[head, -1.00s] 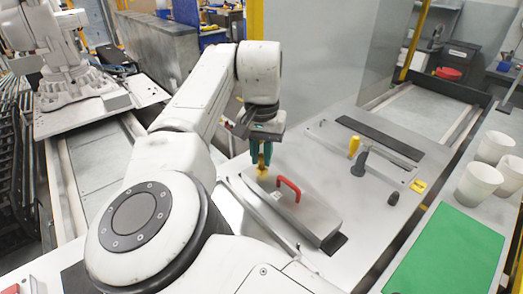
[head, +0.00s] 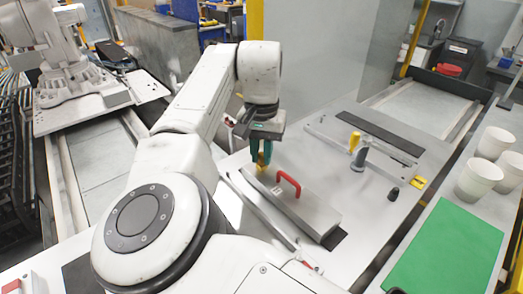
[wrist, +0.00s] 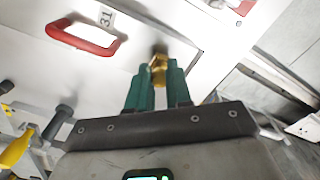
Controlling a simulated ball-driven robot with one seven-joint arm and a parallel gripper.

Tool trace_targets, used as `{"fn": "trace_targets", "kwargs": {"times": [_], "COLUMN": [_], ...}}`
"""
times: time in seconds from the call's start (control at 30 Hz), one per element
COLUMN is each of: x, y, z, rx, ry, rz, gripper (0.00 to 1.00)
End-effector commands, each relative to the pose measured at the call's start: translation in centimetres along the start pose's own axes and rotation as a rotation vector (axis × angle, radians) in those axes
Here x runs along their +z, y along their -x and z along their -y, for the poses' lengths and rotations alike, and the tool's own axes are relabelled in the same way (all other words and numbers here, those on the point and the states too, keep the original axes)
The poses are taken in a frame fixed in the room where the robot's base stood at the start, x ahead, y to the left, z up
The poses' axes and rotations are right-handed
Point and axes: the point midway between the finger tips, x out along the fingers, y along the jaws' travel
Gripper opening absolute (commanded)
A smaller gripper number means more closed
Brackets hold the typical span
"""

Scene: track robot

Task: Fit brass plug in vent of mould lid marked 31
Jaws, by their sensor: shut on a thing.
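The mould lid (head: 312,208) is a long grey metal block with a red handle (head: 290,181). In the wrist view its label reads 31, beside the red handle (wrist: 84,44). My gripper (head: 261,160) is over the lid's far left end, beyond the handle. Its green fingers are shut on the brass plug (wrist: 158,68), which also shows as a small yellow spot in the head view (head: 261,167). The plug's tip is at or just above the lid, by a dark patch; I cannot tell whether it is in the vent. The vent is hidden behind the plug.
Another lid-like plate with a dark strip (head: 378,136) lies at the back right. A yellow-handled tool (head: 354,141), a grey-handled tool (head: 360,158) and a dark knob (head: 392,194) stand near it. A green mat (head: 446,248) and white cups (head: 478,180) are at right.

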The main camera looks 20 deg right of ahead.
Motion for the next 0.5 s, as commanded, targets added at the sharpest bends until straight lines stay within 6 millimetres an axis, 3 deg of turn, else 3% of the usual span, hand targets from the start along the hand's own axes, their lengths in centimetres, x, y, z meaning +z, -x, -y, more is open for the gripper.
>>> {"fn": "trace_targets", "kwargs": {"times": [0.1, 0.13, 0.43, 0.5], "x": [0.0, 0.0, 0.0, 0.0], "y": [0.03, 0.03, 0.03, 0.03], "z": [0.0, 0.0, 0.0, 0.0], "rx": [0.0, 0.0, 0.0, 0.0], "ry": [0.0, 0.0, 0.0, 0.0], "rz": [0.0, 0.0, 0.0, 0.0], "gripper": [0.0, 0.2, 0.49, 0.49]}}
